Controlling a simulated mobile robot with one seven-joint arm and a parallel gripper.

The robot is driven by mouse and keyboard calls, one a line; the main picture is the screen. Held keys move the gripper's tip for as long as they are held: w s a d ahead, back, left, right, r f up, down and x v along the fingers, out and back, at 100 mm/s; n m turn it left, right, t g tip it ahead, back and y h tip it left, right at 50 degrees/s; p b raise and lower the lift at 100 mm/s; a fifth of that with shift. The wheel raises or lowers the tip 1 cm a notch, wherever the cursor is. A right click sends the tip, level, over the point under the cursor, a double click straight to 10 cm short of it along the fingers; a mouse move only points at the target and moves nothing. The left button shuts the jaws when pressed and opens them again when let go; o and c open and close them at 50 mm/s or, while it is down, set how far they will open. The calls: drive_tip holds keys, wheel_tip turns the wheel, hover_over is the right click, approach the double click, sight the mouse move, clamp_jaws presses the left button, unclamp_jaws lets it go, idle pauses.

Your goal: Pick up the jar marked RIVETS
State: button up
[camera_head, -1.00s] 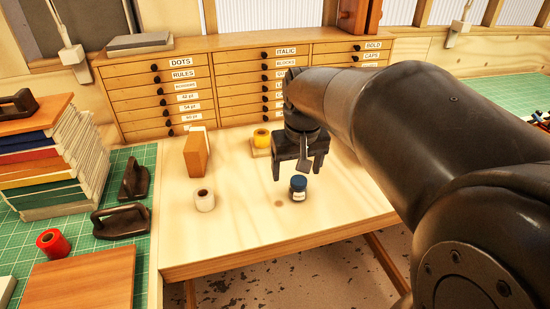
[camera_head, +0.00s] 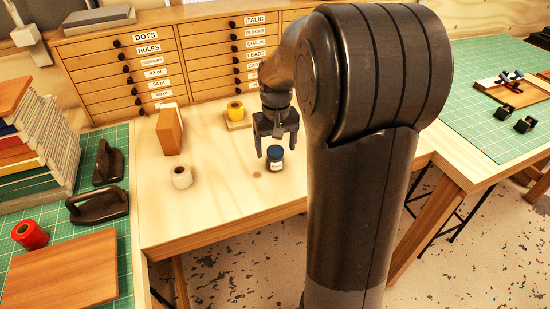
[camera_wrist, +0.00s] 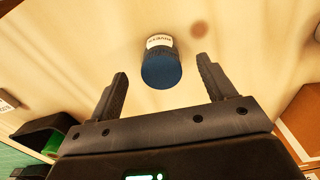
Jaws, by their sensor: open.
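The jar (camera_head: 275,158) is small, with a dark blue lid and a pale label, and stands upright on the light wood table. In the wrist view the jar (camera_wrist: 161,66) shows its blue lid towards me, and its white label appears to read RIVETS, upside down. My gripper (camera_head: 274,146) hangs just above and around the jar's top in the head view. In the wrist view my gripper (camera_wrist: 162,78) is open, with one finger to each side of the jar's line and the jar slightly beyond the fingertips. No contact shows.
A labelled drawer cabinet (camera_head: 165,70) closes off the back. The table front is clear.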

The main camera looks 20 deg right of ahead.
sight(275, 150)
wheel_tip(275, 150, down, 5)
drive_tip(key=shift+w, duration=0.15)
drive_tip(key=shift+c, duration=0.4)
drive_tip(key=c, duration=1.1)
drive_tip(key=shift+r, duration=0.15)
